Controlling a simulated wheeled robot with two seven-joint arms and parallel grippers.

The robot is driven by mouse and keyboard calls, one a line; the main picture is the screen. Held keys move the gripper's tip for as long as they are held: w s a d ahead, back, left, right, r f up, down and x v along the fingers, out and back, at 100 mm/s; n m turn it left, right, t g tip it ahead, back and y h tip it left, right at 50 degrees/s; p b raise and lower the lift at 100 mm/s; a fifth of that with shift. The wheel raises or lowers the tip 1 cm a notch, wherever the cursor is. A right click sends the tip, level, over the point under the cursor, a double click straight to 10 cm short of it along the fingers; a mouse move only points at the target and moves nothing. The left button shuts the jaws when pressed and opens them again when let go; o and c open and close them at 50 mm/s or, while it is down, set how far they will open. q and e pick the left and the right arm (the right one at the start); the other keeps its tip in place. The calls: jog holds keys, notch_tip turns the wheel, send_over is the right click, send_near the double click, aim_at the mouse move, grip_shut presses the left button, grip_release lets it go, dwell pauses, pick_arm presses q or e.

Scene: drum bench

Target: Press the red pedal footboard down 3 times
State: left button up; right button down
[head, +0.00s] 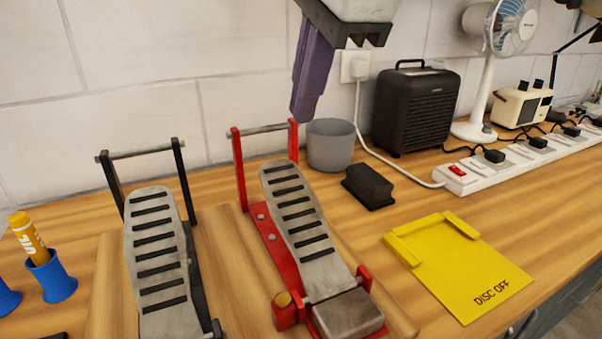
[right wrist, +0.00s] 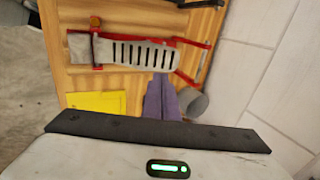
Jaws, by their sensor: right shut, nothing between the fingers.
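The red pedal (head: 275,253) stands on the wooden bench in the middle of the head view. Its grey slotted footboard (head: 297,215) slopes up toward the red posts at its far end. In the right wrist view the footboard (right wrist: 141,53) lies beyond my fingers. My right gripper (head: 304,112) comes down from the top of the head view with purple fingers shut and empty. Its fingertips appear above the far end of the footboard, apart from it. The right wrist view shows the purple fingers (right wrist: 161,95) together. My left gripper is not in view.
A black-framed pedal (head: 156,255) stands to the left. A grey cup (head: 331,147) and a black block (head: 368,187) stand close to the right of the red pedal. A yellow plate (head: 460,268) marked DISC OFF lies further right. A white power strip (head: 510,160) and a black heater (head: 415,108) are behind.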

aim_at(285, 184)
jog(key=shift+f, duration=0.1)
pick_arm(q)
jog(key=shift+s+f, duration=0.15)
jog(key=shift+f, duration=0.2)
pick_arm(e)
jog(key=x, duration=1.4)
jog(key=shift+a, duration=0.1)
